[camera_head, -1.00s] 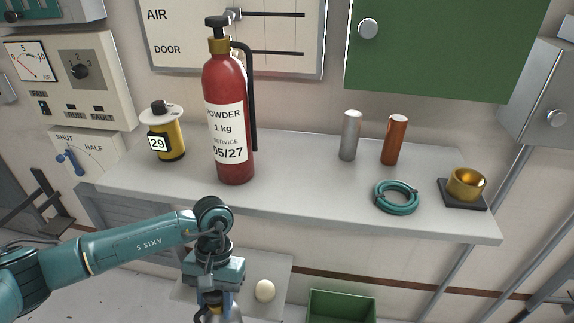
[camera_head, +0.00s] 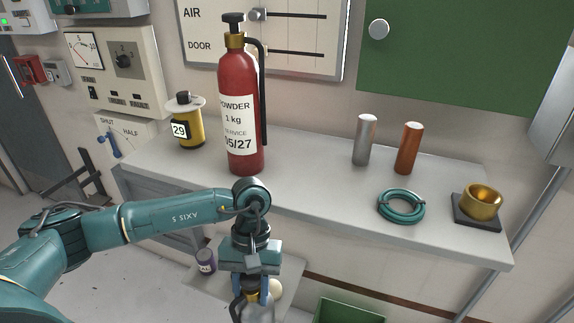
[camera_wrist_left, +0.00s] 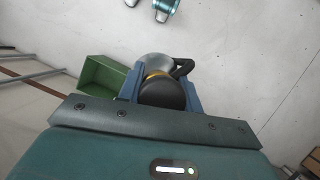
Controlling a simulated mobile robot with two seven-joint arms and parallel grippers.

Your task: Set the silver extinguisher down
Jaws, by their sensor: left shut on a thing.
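My left gripper (camera_head: 252,290) is at the bottom of the head view, pointing down in front of the workbench. It is shut on the silver extinguisher (camera_head: 258,313), whose body is mostly cut off by the frame edge. In the left wrist view the blue fingers of the left gripper (camera_wrist_left: 162,95) close on either side of the extinguisher's neck. Its black top, brass collar, silver body (camera_wrist_left: 153,61) and black hose show there. I cannot tell whether its base touches anything. My right gripper is not in view.
The grey workbench (camera_head: 330,205) carries a red extinguisher (camera_head: 240,110), a yellow canister (camera_head: 188,125), two cylinders, a teal coil (camera_head: 401,206) and a brass cup (camera_head: 482,202). Below are a purple can (camera_head: 206,261), a pale round thing (camera_head: 276,290) and a green crate (camera_head: 345,312).

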